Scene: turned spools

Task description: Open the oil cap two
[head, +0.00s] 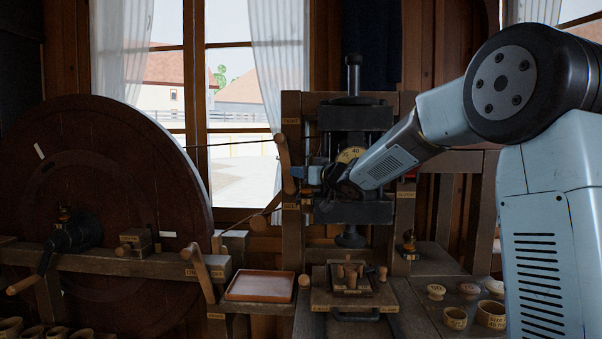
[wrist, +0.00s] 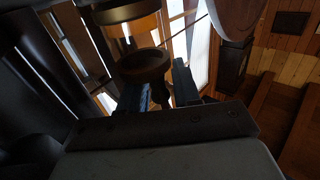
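No part in view can be read as the oil cap two. In the wrist view an amber cylinder (wrist: 146,27) with a dark round rim or cap (wrist: 143,66) lies just beyond my fingers. My gripper (wrist: 162,88) has its two fingers apart, with a small dark part showing between them; contact is not clear. In the head view my gripper (head: 308,176) is at the left side of the dark press-like head, partly hidden by my arm. A small amber cup (head: 65,214) sits on the wheel's bearing, and another amber cup (head: 409,240) stands right of the machine.
A large dark wheel (head: 110,190) fills the left. A wooden handle (head: 283,163) is close to my gripper. Below are an empty tray (head: 259,286), a block with wooden pegs (head: 350,280), and several small turned pieces (head: 455,317) at right.

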